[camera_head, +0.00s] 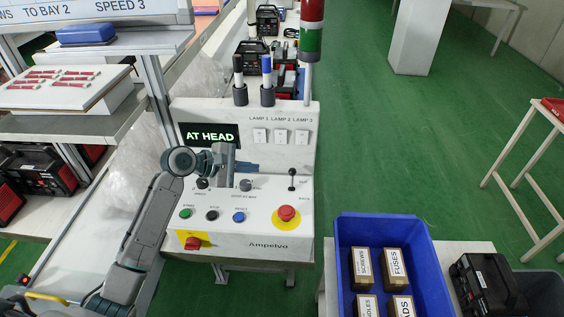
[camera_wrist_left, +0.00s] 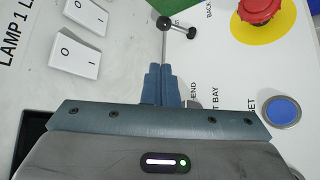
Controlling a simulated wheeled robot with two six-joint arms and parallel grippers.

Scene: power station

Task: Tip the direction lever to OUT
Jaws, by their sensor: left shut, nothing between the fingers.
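The direction lever (camera_head: 291,180) is a short dark stalk with a black ball knob, at the right of the control panel's sloping face. It also shows at the top of the left wrist view (camera_wrist_left: 178,27). I cannot tell its exact tilt. A label by it reads BACK; the OUT label is not clearly readable. My left gripper (camera_head: 256,167) is over the panel, left of the lever, its fingers pointing right. In the left wrist view its blue-grey fingers (camera_wrist_left: 162,78) are shut and empty, with a gap between them and the knob. My right gripper is out of view.
The panel (camera_head: 262,244) has a red stop button (camera_head: 286,215), several push buttons and knobs, and three lamp switches (camera_head: 281,136) on its back wall.

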